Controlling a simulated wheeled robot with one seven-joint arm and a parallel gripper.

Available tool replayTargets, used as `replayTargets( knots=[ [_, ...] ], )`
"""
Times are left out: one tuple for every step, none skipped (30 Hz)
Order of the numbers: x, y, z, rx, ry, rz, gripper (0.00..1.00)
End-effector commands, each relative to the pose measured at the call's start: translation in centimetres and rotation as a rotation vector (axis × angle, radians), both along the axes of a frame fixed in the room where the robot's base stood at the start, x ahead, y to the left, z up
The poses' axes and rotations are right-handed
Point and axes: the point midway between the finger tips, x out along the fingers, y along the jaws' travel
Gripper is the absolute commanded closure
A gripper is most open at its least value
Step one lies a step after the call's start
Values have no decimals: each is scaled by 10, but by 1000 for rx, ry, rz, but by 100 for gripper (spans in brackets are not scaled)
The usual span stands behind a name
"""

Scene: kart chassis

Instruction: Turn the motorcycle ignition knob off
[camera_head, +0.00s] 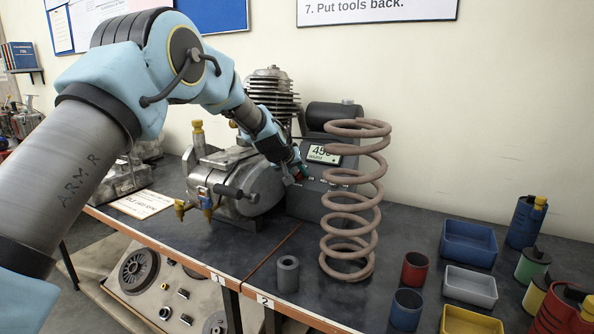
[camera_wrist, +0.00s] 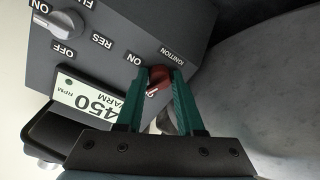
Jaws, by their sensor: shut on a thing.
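The red ignition knob (camera_wrist: 160,78) sits on the dark grey control panel (camera_wrist: 105,22), beside the IGNITION label. My gripper (camera_wrist: 163,73) has its two green fingers on either side of the knob, shut on it. The knob's pale-tipped pointer points to the lower left in the wrist view, towards a label partly hidden by the fingers. An ON label (camera_wrist: 133,60) is left of the knob. In the head view, my gripper (camera_head: 299,172) reaches the grey console (camera_head: 310,200); the knob is mostly hidden there.
A display (camera_wrist: 86,97) reads 450 RPM, WARM. A grey fuel knob (camera_wrist: 48,27) is at the panel's other end. In the head view, a tall coil spring (camera_head: 350,220) stands right of the console, and an engine (camera_head: 240,185) stands left. Cups and trays (camera_head: 470,243) occupy the right.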

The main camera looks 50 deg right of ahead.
Motion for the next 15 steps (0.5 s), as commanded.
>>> replayTargets(
  knots=[
    [-1, -1, 5, -10, 28, 26, 100],
    [-1, -1, 5, -16, 48, 45, 100],
    [-1, -1, 5, -23, 74, 69, 100],
    [-1, -2, 5, -28, 93, 88, 100],
    [-1, -2, 5, -33, 112, 104, 100],
    [-1, -2, 5, -38, 136, 126, 100],
    [-1, -2, 5, -44, 154, 143, 100],
    [-1, -2, 5, -48, 169, 158, 100],
    [-1, -2, 5, -54, 191, 178, 100],
    [-1, -2, 5, -57, 207, 192, 100],
    [-1, -2, 5, -62, 220, 205, 100],
    [-1, -2, 5, -67, 238, 222, 100],
    [-1, -2, 5, -70, 250, 234, 100],
    [0, -2, 5, -74, 263, 245, 100],
    [0, -2, 5, -77, 277, 259, 100]
  ],
)
